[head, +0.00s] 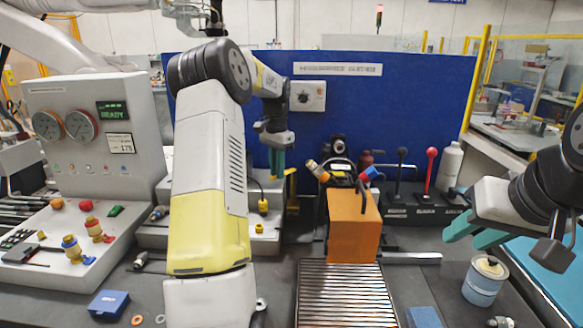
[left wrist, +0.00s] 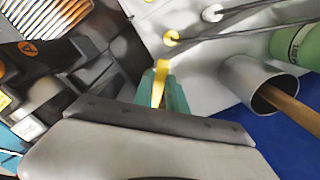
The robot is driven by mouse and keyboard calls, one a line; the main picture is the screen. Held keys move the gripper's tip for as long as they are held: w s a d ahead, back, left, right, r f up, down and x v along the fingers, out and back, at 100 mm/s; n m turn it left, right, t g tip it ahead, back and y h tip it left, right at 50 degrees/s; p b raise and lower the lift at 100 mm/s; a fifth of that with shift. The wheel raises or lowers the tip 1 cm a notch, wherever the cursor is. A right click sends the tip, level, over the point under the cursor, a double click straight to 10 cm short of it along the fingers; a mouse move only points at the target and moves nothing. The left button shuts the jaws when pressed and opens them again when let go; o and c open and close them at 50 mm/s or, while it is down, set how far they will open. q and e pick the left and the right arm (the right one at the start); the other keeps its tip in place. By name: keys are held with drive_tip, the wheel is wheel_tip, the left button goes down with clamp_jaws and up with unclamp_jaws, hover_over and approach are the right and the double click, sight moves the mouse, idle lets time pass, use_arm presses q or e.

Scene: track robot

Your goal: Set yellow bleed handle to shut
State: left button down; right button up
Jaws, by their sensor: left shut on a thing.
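The yellow bleed handle (left wrist: 160,82) shows between the two green fingertips of my left gripper (left wrist: 162,96) in the left wrist view. The gripper is shut on it. In the head view, my left gripper (head: 278,165) points down in front of the blue panel, and a small yellow part of the handle (head: 291,172) shows at its right side. My fingers and arm hide much of the handle and its mount. My right gripper (head: 463,238) is at the right, apart from the handle; its teal fingers are spread and empty.
An orange box (head: 353,225) stands behind a roller track (head: 345,295). Black and red levers (head: 431,170) stand right of it. A control console (head: 95,150) is at the left. A grey can (head: 485,283) stands below my right gripper. A grey tube (left wrist: 250,85) is close to my left gripper.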

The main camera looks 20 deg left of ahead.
use_arm(q)
drive_tip(key=shift+s+d+n, duration=0.1)
drive_tip(key=shift+d+n, duration=0.75)
drive_tip(key=shift+n, duration=0.6)
drive_tip(key=shift+s+d+n, duration=0.1)
drive_tip(key=shift+d+n, duration=0.75)
drive_tip(key=shift+n, duration=0.55)
drive_tip(key=shift+s+d+n, duration=0.1)
drive_tip(key=shift+d+n, duration=0.75)
drive_tip(key=shift+n, duration=0.6)
drive_tip(key=shift+w, duration=0.1)
drive_tip(key=c, duration=1.3)
unclamp_jaws()
drive_tip(key=shift+c, duration=0.2)
wheel_tip(320, 180, up, 8)
drive_tip(key=shift+f, duration=0.15)
